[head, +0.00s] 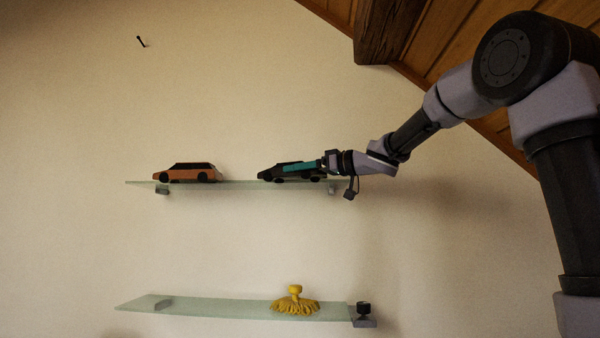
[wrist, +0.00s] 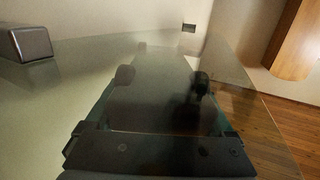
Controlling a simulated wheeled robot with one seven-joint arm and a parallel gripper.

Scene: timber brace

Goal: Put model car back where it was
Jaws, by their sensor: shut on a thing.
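A black model car (head: 269,174) is at the right part of the upper glass shelf (head: 236,184) in the head view. My gripper (head: 291,168) reaches in from the right, its teal fingers shut on the black car, partly covering it. The car looks upright and level, at the shelf's surface; whether it rests fully on the glass I cannot tell. In the wrist view the dark, blurred body of the car (wrist: 160,95) lies between the fingers. An orange model car (head: 189,172) stands upright on the left part of the same shelf, apart from the black one.
The upper shelf is bare between the cars. A wooden beam (head: 389,30) and sloped ceiling are above right.

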